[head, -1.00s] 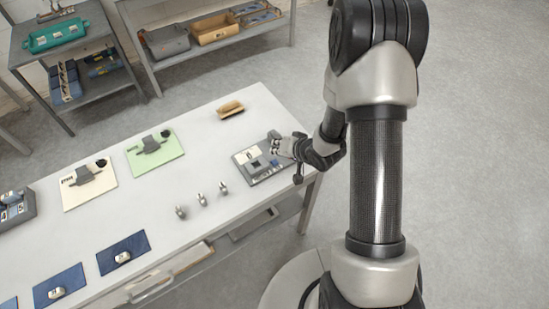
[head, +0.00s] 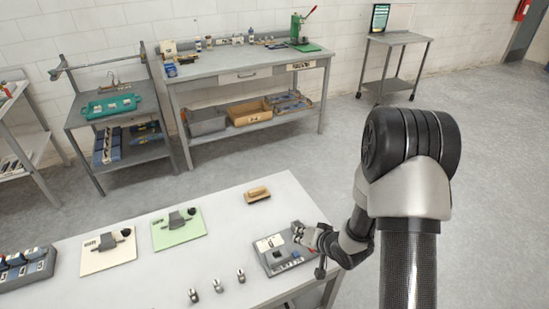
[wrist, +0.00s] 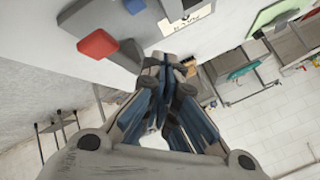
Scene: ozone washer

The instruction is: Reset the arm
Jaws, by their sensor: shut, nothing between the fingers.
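My gripper (head: 303,233) is at the right end of the white table (head: 225,215), beside and partly over a grey device (head: 283,256) with a pale label and small blue and dark parts. In the wrist view my gripper (wrist: 165,68) has its fingers together with nothing between them. The grey device (wrist: 118,52) shows close beyond the fingertips there, with a red block and a blue block on it. I cannot tell whether the fingertips touch it. My arm is bent, reaching from the right of the head view.
On the table are a green board (head: 177,229), a cream board (head: 108,251), a wooden brush-like block (head: 257,194) and several small metal parts (head: 218,286). A blue-grey rack (head: 27,268) stands at the left. A workbench (head: 240,65) and shelves stand behind. Open floor lies right.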

